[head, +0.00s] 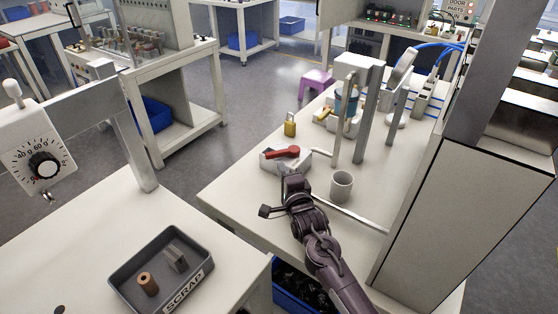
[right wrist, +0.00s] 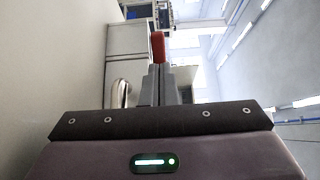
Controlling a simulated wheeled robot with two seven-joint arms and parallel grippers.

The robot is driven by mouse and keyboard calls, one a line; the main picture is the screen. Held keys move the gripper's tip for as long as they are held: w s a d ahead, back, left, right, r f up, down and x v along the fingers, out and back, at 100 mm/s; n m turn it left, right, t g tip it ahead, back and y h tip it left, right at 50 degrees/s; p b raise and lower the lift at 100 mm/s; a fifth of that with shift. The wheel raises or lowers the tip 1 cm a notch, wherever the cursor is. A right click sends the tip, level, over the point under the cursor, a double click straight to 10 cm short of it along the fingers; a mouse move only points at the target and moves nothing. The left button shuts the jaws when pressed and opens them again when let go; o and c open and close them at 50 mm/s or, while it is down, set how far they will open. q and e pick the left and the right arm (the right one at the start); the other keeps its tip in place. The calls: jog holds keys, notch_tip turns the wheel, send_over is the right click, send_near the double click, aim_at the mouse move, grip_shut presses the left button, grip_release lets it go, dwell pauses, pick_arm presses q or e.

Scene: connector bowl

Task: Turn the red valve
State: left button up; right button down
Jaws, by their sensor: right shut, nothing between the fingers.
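The red valve (head: 283,152) is a short red handle on a pale block (head: 270,163) near the front left part of the workbench. My right gripper (head: 293,180) is just in front of the block, on the near side of the valve. In the right wrist view its fingers (right wrist: 158,85) are together with nothing between them. The red handle (right wrist: 158,46) shows straight past the fingertips there. I cannot tell whether the fingers touch it. My left gripper is out of view.
A grey cup (head: 342,186) stands just right of my right gripper. An upright metal post (head: 368,110) rises behind it. A brass padlock (head: 290,124) stands behind the valve. A scrap tray (head: 198,243) sits on the nearer table at left.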

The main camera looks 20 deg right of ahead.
aim_at(275, 156)
jog(key=shift+w, duration=1.75)
